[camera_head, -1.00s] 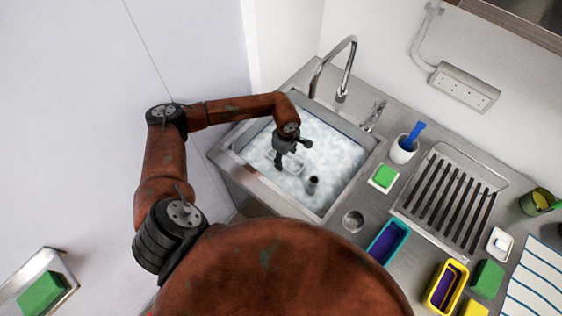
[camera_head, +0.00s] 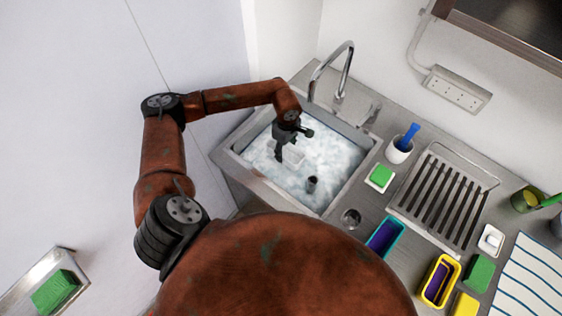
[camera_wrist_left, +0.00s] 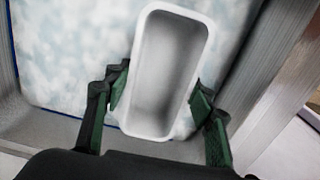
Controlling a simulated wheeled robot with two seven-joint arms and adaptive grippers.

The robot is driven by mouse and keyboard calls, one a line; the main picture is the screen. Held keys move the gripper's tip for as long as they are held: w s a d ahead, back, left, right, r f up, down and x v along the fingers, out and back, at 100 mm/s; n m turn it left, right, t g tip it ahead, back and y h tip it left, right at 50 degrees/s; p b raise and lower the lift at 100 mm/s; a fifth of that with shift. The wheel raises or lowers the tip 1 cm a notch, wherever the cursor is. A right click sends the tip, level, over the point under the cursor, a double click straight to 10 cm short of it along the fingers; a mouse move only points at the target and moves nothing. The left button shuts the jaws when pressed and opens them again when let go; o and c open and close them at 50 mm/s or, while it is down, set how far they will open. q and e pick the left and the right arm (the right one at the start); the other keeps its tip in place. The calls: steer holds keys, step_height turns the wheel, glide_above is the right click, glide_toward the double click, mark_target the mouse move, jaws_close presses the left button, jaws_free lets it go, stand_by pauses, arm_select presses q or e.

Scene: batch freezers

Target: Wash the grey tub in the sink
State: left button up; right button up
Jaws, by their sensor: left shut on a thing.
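The grey tub (camera_head: 294,155) is a small pale oblong tub in the sink (camera_head: 256,187), which holds foamy water. In the left wrist view the tub (camera_wrist_left: 165,72) shows its empty-looking inside and rounded rim. My left gripper (camera_head: 283,154) reaches down into the sink from above. In the left wrist view its green-padded fingers (camera_wrist_left: 158,95) are shut on the tub's two long sides near its closer end. The tub is over or at the foam; how deep its underside sits is hidden. My right gripper is not in view.
A tap (camera_head: 345,75) arches over the sink's back edge, and a dark standpipe (camera_head: 312,184) rises from the foam. Right of the sink are a green sponge (camera_head: 381,175), a white cup (camera_head: 399,150), a ribbed drainer (camera_head: 440,200), a teal tub (camera_head: 398,226) and a yellow tub (camera_head: 452,266).

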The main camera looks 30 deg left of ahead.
mark_target(286, 156)
arm_select(q)
step_height(286, 156, up, 8)
steer(key=p, duration=0.3)
steer(key=shift+r+p, duration=0.25)
steer(key=shift+p, duration=0.05)
stand_by(1.2)
steer(key=shift+r+p, duration=0.65)
steer(key=shift+r, duration=0.9)
